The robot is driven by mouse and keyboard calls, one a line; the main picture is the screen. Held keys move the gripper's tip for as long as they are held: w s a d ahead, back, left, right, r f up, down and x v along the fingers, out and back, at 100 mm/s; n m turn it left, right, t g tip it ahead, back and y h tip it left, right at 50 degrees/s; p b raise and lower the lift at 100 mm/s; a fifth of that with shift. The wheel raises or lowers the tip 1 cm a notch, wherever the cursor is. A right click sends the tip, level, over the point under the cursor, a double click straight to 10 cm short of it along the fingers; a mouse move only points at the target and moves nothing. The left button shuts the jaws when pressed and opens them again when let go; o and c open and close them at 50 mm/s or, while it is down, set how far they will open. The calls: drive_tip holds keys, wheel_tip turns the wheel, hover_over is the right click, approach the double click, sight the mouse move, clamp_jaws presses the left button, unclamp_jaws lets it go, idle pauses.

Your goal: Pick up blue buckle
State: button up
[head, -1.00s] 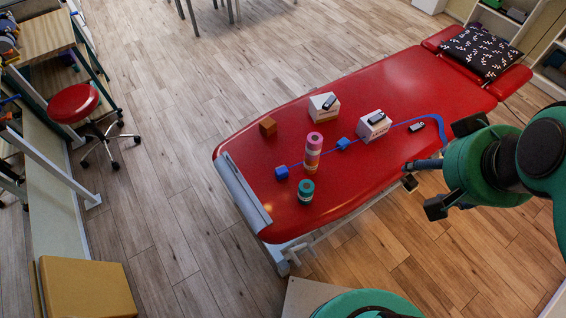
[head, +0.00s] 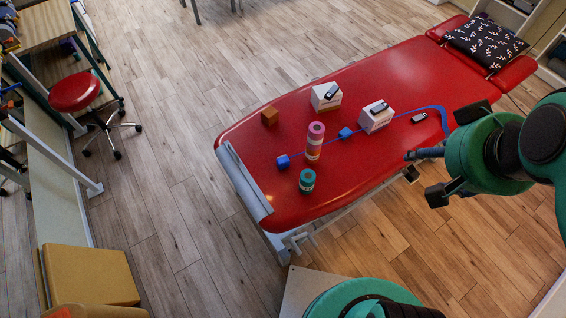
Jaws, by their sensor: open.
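A blue strap (head: 396,116) runs across the red treatment table (head: 392,75). My gripper (head: 424,175) is at the right, in front of the table's near long edge. It is open and empty, apart from both blue pieces and to the right of them.
A pink-and-white roll (head: 315,142) stands between the blue pieces, with a teal roll (head: 307,181) nearer me.

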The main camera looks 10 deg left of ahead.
drive_tip(key=w+a+f+n+g, duration=0.25)
drive_tip(key=w+a, duration=0.35)
drive_tip(key=w, duration=0.6)
drive_tip(key=n+g+p, duration=0.2)
drive_tip(key=n+g, duration=0.1)
drive_tip(key=n, duration=0.2)
hover_over(283, 160)
wheel_tip(283, 160, down, 39)
drive_tip(key=shift+r, duration=0.2)
drive_tip(key=shift+f, duration=0.1)
drive_tip(key=shift+f+b, duration=0.75)
drive_tip(key=shift+f, duration=3.45)
